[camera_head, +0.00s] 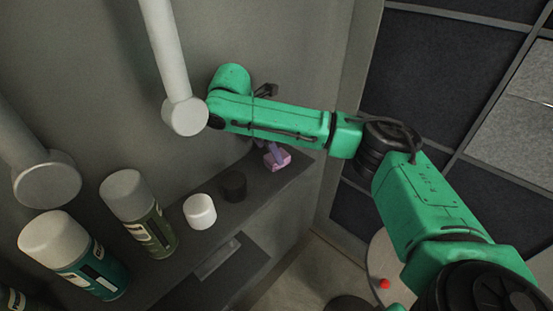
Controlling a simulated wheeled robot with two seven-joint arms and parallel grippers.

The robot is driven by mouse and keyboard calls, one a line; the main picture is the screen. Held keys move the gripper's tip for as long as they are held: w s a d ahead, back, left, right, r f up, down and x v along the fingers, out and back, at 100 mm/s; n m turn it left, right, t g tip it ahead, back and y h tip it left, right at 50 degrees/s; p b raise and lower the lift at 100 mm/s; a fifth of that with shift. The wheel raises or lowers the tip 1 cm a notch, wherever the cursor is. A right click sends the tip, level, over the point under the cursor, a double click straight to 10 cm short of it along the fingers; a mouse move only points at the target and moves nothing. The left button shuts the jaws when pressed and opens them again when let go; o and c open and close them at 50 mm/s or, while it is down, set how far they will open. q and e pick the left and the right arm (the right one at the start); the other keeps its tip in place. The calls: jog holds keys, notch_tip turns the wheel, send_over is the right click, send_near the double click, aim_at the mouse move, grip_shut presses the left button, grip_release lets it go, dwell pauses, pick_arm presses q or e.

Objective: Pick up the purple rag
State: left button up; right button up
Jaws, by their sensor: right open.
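The purple rag (277,158) is a small pinkish-purple bundle on the dark shelf (235,215), near its far right end. My green right arm reaches in from the lower right and bends at the wrist above the shelf. My right gripper (260,142) is mostly hidden beneath the forearm, close to the upper left side of the rag. It is open; whether it touches the rag cannot be told. My left gripper is out of view.
A dark cap (233,186), a white jar (200,211) and spray cans (138,212) (75,255) line the shelf to the left. Two pale cylinders (185,110) (45,180) hang above. A round table with a red object (384,284) is lower right.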

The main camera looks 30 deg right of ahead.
jog(key=p+x, duration=0.1)
jog(key=x, duration=0.1)
jog(key=shift+w+d+f, duration=0.15)
jog(key=shift+d+f, duration=0.3)
jog(key=shift+f, duration=0.2)
jog(key=shift+s+d, duration=0.1)
jog(key=shift+s, duration=0.15)
jog(key=shift+w+f, duration=0.1)
jog(key=shift+w, duration=0.05)
jog(key=c, duration=1.4)
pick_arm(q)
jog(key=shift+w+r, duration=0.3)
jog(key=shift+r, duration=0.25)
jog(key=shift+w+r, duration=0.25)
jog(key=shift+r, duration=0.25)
pick_arm(e)
jog(key=shift+c, duration=0.2)
notch_tip(320, 180, up, 5)
jog(key=shift+r+b, duration=0.25)
jog(key=shift+b, duration=0.6)
pick_arm(q)
jog(key=p, duration=0.2)
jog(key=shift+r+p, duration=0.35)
pick_arm(e)
notch_tip(320, 180, up, 15)
jog(key=shift+f, duration=0.15)
